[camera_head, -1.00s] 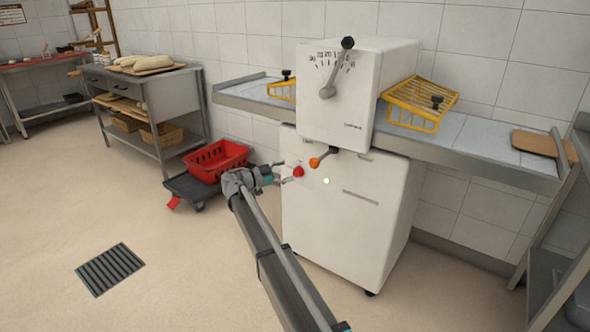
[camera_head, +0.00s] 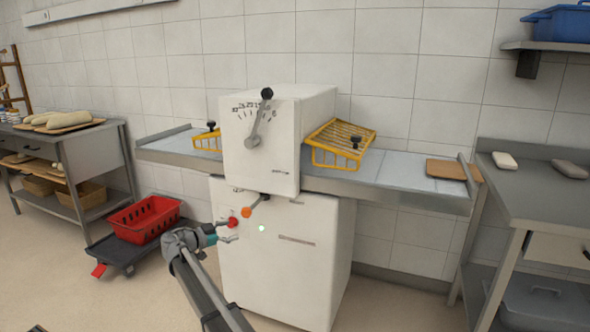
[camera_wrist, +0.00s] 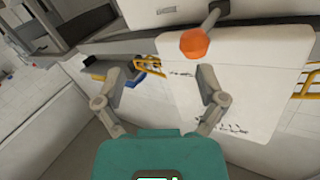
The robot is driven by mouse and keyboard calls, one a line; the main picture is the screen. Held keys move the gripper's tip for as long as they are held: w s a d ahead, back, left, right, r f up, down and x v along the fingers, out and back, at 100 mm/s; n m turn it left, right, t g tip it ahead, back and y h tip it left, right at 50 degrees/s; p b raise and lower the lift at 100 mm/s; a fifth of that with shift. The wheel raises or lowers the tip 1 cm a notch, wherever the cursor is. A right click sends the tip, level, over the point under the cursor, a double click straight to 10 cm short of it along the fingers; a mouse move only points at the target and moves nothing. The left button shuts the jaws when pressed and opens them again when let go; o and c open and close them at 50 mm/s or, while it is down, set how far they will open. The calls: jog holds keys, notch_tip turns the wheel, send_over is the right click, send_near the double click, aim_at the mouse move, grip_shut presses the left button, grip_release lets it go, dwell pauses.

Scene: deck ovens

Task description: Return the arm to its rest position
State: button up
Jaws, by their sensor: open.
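My gripper (camera_head: 230,230) is open and empty in front of the white machine (camera_head: 320,250). In the wrist view my gripper (camera_wrist: 160,88) shows two spread fingers with nothing between them. A red knob (camera_head: 232,222) on the machine front appears close to the fingertips; I cannot tell whether they touch it. An orange-ended lever (camera_head: 247,212) sits just right of it and also shows large in the wrist view (camera_wrist: 196,42). A green indicator (camera_head: 262,228) is lit on the front. The arm reaches up from the bottom of the head view.
A red crate (camera_head: 143,219) sits on a low dark dolly (camera_head: 122,252) to the left. Yellow guards (camera_head: 340,140) flank the upper housing over the side tables. A steel bench (camera_head: 550,205) stands at the right, a bread rack (camera_head: 85,150) at the left.

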jog(key=s+d+f+n+g+y, duration=0.2)
jog(key=s+d+f+g, duration=0.15)
jog(key=d, duration=0.65)
jog(key=s+d+f+n+g+y, duration=0.15)
jog(key=s+d+f, duration=0.25)
jog(key=d, duration=0.6)
jog(key=s+d+f+n+g+y, duration=0.1)
jog(key=s+d+f+n+g, duration=0.2)
jog(key=d, duration=0.6)
jog(key=s+d+f+n+g+y, duration=0.1)
jog(key=s+d+f+n+y, duration=0.2)
jog(key=s, duration=0.4)
jog(key=s+d+f+n+g+y, duration=0.1)
jog(key=s+d+y, duration=0.2)
jog(key=s+d, duration=0.3)
jog(key=s+d+f+n+g+y, duration=0.1)
jog(key=s+d+f+n+y, duration=0.15)
jog(key=s, duration=0.55)
notch_tip(320, 180, up, 34)
jog(key=p, duration=3.3)
jog(key=shift+d+f+p, duration=0.15)
jog(key=shift+d+p, duration=0.15)
jog(key=shift+d, duration=0.05)
jog(key=shift+w, duration=0.1)
